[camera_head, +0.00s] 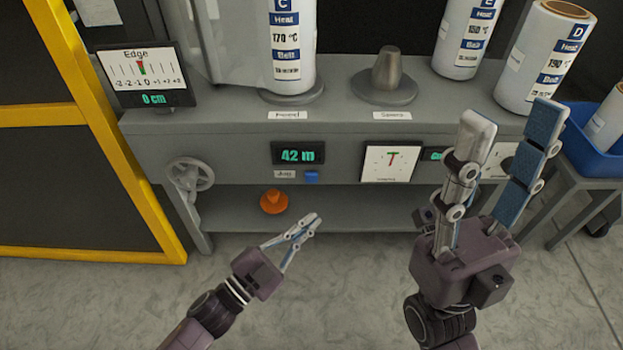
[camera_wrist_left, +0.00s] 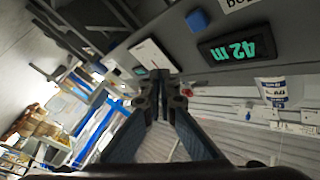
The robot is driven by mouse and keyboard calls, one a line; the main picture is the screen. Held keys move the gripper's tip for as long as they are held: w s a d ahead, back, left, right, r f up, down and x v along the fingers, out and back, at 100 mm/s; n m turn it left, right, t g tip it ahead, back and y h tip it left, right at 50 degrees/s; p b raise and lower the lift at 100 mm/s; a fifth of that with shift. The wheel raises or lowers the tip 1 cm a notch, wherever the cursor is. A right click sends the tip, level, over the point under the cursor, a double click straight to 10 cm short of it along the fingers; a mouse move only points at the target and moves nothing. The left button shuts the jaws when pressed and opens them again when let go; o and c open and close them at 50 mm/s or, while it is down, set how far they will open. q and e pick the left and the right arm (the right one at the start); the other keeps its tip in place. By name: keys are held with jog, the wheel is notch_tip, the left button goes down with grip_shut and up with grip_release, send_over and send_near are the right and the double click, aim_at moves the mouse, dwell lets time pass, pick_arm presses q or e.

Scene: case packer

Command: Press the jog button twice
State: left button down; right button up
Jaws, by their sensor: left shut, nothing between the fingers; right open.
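The blue jog button (camera_head: 312,177) sits on the front of the grey machine, beside a small "Jog" label (camera_head: 285,174) and below the green "42 m" display (camera_head: 298,154). In the left wrist view the blue button (camera_wrist_left: 198,20) shows at the top, near the display (camera_wrist_left: 237,47). My left gripper (camera_head: 314,220) is shut and empty, below the button and apart from it in the head view. It also shows in the left wrist view (camera_wrist_left: 160,78). My right gripper (camera_head: 515,120) is open and empty, raised at the right in front of the machine.
An orange knob-like object (camera_head: 273,201) rests on the lower shelf (camera_head: 350,212). A handwheel (camera_head: 189,174) is at the left of the machine. Labelled rolls (camera_head: 293,50) and a grey spindle (camera_head: 387,72) stand on top. A blue bin (camera_head: 585,165) is at the right.

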aim_at(312, 177)
pick_arm(q)
jog(key=w+b, duration=0.2)
jog(key=w, duration=0.6)
jog(key=shift+w+b, duration=0.3)
jog(key=shift+w, duration=0.05)
dwell(1.0)
jog(key=shift+w, duration=0.15)
jog(key=shift+w, duration=0.25)
